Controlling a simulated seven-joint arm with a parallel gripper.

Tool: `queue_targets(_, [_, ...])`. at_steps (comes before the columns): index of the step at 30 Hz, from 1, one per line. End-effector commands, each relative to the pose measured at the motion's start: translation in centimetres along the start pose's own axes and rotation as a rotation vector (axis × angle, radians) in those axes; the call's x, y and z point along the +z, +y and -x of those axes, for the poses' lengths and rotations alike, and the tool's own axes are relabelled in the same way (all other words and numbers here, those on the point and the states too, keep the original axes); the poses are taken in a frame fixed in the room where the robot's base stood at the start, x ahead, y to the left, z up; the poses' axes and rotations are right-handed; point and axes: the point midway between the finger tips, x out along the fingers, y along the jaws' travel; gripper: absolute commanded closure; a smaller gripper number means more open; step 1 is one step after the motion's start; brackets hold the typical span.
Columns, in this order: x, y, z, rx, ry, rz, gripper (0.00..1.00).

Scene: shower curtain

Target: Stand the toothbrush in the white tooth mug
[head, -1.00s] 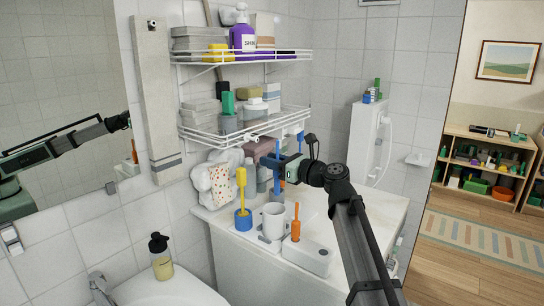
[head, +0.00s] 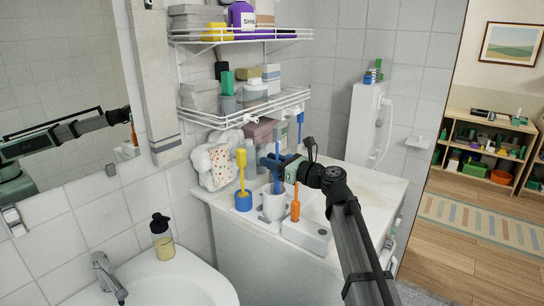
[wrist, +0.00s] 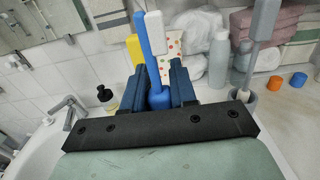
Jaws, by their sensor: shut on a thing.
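The toothbrush is blue with a white head. My gripper (head: 280,163) is shut on the toothbrush (head: 277,181), which stands about upright in its jaws. In the wrist view the toothbrush (wrist: 150,38) rises between the two dark blue fingers (wrist: 160,92). The white tooth mug (head: 273,208) stands on the white counter just below my gripper. The toothbrush's lower part reaches the mug's mouth in the head view and seems to be inside it. Its bottom end is hidden, so I cannot tell whether it rests on the mug's floor.
A yellow brush in a blue cup (head: 243,200) stands left of the mug. Wire shelves (head: 245,108) hang above the counter (head: 362,190). A soap bottle (head: 162,238) stands by the basin.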

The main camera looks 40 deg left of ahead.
Motion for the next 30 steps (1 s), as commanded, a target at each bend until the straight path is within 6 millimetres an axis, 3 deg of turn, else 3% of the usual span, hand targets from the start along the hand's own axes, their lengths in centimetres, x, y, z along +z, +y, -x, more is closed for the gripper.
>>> queue_targets(15, [-3.2, 0.0, 0.0, 0.000, 0.001, -0.001, 1.00])
queue_targets(30, [-3.8, 0.0, 0.0, 0.000, 0.001, 0.000, 1.00])
